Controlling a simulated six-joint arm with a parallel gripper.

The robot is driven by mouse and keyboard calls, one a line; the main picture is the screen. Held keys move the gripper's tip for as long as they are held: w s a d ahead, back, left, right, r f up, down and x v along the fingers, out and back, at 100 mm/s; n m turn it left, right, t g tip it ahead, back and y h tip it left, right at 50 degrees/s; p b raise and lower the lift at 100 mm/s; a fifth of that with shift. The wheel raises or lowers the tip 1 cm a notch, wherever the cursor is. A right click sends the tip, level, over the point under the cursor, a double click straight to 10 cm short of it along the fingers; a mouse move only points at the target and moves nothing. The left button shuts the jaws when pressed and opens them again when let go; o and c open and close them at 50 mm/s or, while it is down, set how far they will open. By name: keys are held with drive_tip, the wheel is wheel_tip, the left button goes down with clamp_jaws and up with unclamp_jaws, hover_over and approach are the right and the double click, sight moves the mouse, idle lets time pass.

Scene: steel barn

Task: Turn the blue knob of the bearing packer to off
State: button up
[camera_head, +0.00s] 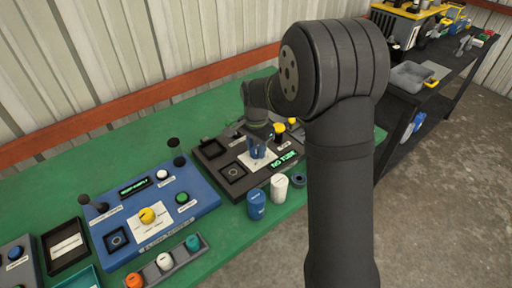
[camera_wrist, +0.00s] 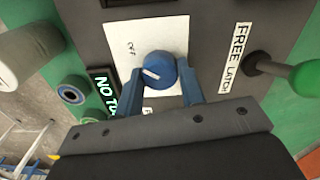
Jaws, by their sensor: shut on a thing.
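The bearing packer is a black panel (camera_head: 222,176) on the green table. Its blue knob (camera_wrist: 158,72) sits on a white plate (camera_wrist: 178,32) and has a white pointer line, which points to the left in the wrist view. The word OFF (camera_wrist: 131,47) is printed up and left of the knob; another label below is partly hidden. My gripper (camera_wrist: 160,88) is shut on the blue knob, one blue finger on each side. In the head view my gripper (camera_head: 258,150) is over the white plate and hides much of the knob.
A lit display (camera_head: 284,160) reads NO TUBE. A lever with a green ball (camera_wrist: 304,77) stands beside the FREE LATCH label. White (camera_head: 279,187) and blue (camera_head: 256,204) cylinders stand in front of the panel. A blue panel with a yellow knob (camera_head: 147,215) is at left.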

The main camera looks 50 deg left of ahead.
sight(256, 149)
drive_tip(key=shift+r, duration=0.1)
drive_tip(key=o, duration=1)
wheel_tip(256, 149, up, 17)
drive_tip(key=shift+r, duration=0.2)
drive_tip(key=shift+f, duration=0.15)
wheel_tip(256, 149, down, 17)
drive_tip(key=shift+f, duration=0.15)
idle(0.6)
